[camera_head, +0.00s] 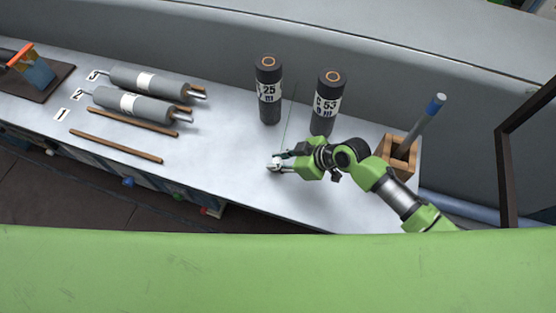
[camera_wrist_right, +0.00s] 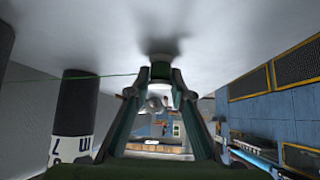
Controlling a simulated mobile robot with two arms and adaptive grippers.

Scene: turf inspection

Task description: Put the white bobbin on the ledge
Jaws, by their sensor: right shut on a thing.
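My right gripper (camera_head: 281,161) is shut on the white bobbin (camera_head: 273,164), low over the front middle of the pale bench (camera_head: 225,135). In the right wrist view the fingers (camera_wrist_right: 160,88) close around a small piece with a dark green part and a pale end (camera_wrist_right: 155,103). A thin green thread (camera_wrist_right: 110,75) runs from it to the left; its shadow lies close by on the bench. I cannot tell whether the bobbin touches the bench. A grey raised ledge (camera_head: 400,45) runs along the back, though I cannot tell which surface is named the ledge. My left gripper is not in view.
Two dark upright cylinders, labelled 25 (camera_head: 268,90) and 53 (camera_head: 327,103), stand behind the gripper. A wooden box (camera_head: 398,155) with a blue-tipped rod stands right. Grey rollers (camera_head: 135,103) and wooden sticks (camera_head: 115,147) lie left. The bench between sticks and gripper is clear.

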